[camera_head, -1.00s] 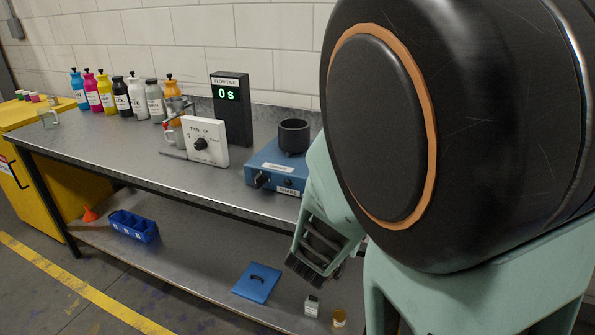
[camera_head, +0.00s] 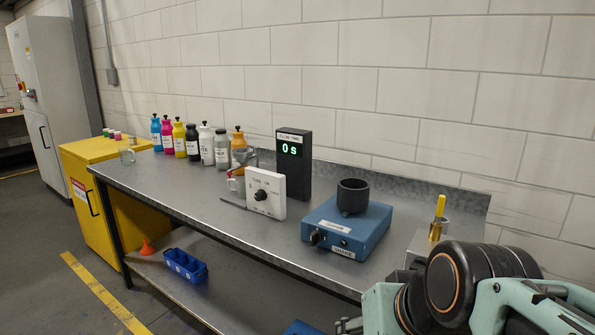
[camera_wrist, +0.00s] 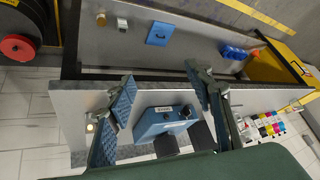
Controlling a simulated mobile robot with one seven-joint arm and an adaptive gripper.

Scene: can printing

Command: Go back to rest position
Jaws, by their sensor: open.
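My gripper (camera_wrist: 160,92) is open and empty in the wrist view, with its two padded fingers spread apart. The blue shaker box shows between and beyond the fingers (camera_wrist: 160,122). In the head view my arm is folded at the lower right, in front of the bench, and only a bit of the gripper shows at the bottom edge. The blue shaker (camera_head: 346,228) stands on the bench with a black cup holder (camera_head: 352,196) on top. I cannot tell the exact gap between the gripper and the bench edge.
The metal bench (camera_head: 225,222) carries a white dial box (camera_head: 265,192), a black timer (camera_head: 293,165) reading 0 s, and several ink bottles (camera_head: 193,142). A yellow cabinet (camera_head: 75,165) stands at the left. A blue bin (camera_head: 186,266) and orange funnel (camera_head: 147,248) sit on the lower shelf.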

